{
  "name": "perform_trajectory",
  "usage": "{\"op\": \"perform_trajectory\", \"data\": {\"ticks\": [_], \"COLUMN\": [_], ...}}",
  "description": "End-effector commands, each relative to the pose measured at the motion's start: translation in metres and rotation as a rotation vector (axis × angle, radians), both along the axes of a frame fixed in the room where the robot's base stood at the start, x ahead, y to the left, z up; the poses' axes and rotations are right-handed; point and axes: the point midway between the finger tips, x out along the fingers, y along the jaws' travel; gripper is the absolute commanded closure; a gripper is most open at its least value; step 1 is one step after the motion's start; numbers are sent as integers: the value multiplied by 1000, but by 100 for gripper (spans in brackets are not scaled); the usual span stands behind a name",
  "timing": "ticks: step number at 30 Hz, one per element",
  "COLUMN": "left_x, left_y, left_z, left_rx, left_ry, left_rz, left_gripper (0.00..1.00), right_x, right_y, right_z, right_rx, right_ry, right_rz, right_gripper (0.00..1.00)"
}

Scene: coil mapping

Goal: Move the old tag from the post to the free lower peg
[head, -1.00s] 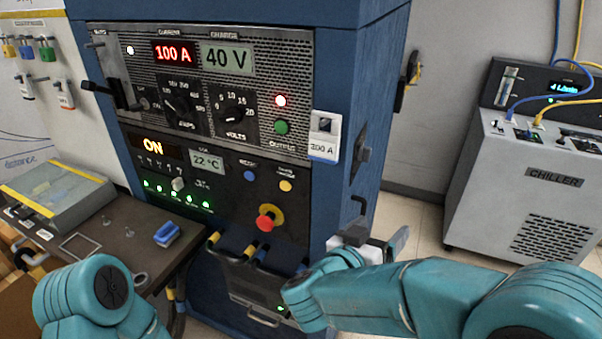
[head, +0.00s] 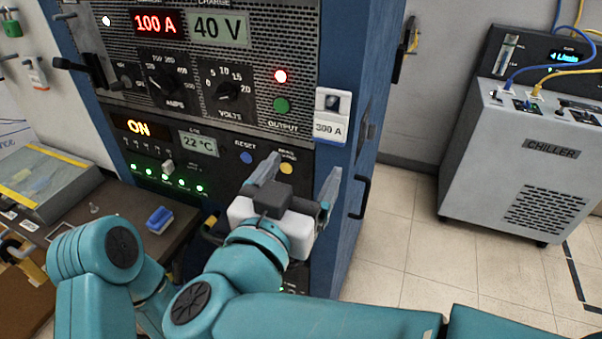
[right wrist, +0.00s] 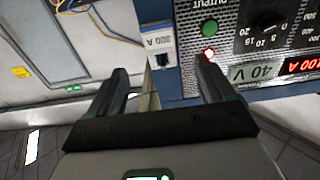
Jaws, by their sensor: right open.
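The old tag (head: 329,116) is a white plate marked 300 A. It hangs at the right front edge of the blue cabinet, with a dark spot near its top; I cannot make out the post clearly. In the right wrist view the tag (right wrist: 158,42) appears upside down, ahead of and between the fingers. My right gripper (head: 297,172) is open and empty, below the tag and apart from it; its fingers also show in the wrist view (right wrist: 162,68). My left arm is at lower left, its gripper out of sight.
A tag with an orange mark (head: 37,74) and a green padlock (head: 12,26) hang at far left. A dark bench (head: 120,207) holds a blue block (head: 159,219) and a clear-lidded case (head: 45,185). A grey chiller (head: 530,150) stands right; the floor before it is clear.

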Motion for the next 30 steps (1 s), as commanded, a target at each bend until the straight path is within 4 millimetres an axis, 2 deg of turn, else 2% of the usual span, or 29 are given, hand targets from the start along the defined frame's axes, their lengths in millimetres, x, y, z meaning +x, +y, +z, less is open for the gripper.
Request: {"op": "perform_trajectory", "data": {"ticks": [14,18,24,30], "left_x": [0,0,0,0], "left_y": [0,0,0,0], "left_z": [-6,5,11,12], "left_rx": [0,0,0,0], "left_ry": [-1,-1,-1,-1], "left_rz": [0,0,0,0], "left_gripper": [57,57,57,57], "right_x": [76,96,115,121], "right_y": [-24,-31,-36,-38], "right_z": [-2,2,1,0], "right_rx": [0,-2,-1,-2], "right_ry": [2,4,2,2], "right_rz": [-10,-10,-8,-7], "right_gripper": [17,17,17,17]}}
